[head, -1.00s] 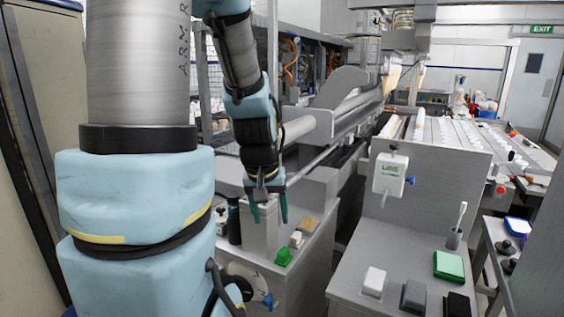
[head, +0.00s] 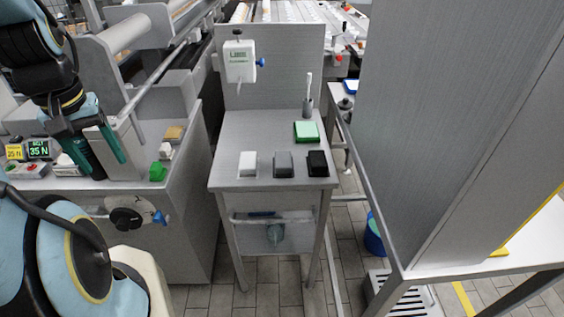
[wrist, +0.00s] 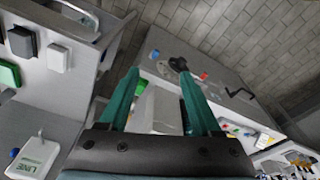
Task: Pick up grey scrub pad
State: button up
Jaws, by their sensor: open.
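The grey scrub pad (head: 284,164) lies on the front part of the small grey metal table (head: 229,139), between a white pad (head: 248,164) and a black pad (head: 318,163). My gripper (head: 108,164) is to the left, above the neighbouring machine bench, well apart from the pad. Its teal fingers are open, pointing down. In the wrist view the open fingers (wrist: 159,72) show with a grey block (wrist: 158,108) of the bench beyond them. The grey pad shows there at the upper left (wrist: 22,42), near the white pad (wrist: 58,58).
A green pad (head: 307,132) and a holder with a brush (head: 308,104) stand farther back on the table. A dispenser box (head: 240,61) hangs on its back panel. A tall grey cabinet (head: 440,130) stands to the right. Small blocks and a green piece (head: 157,172) lie on the bench.

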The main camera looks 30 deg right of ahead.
aim_at(283, 161)
jog(key=k+l+u, duration=0.4)
jog(key=k+l, duration=0.2)
jog(key=k+l+u, duration=0.35)
jog(key=k+l, duration=0.2)
jog(key=k, duration=0.15)
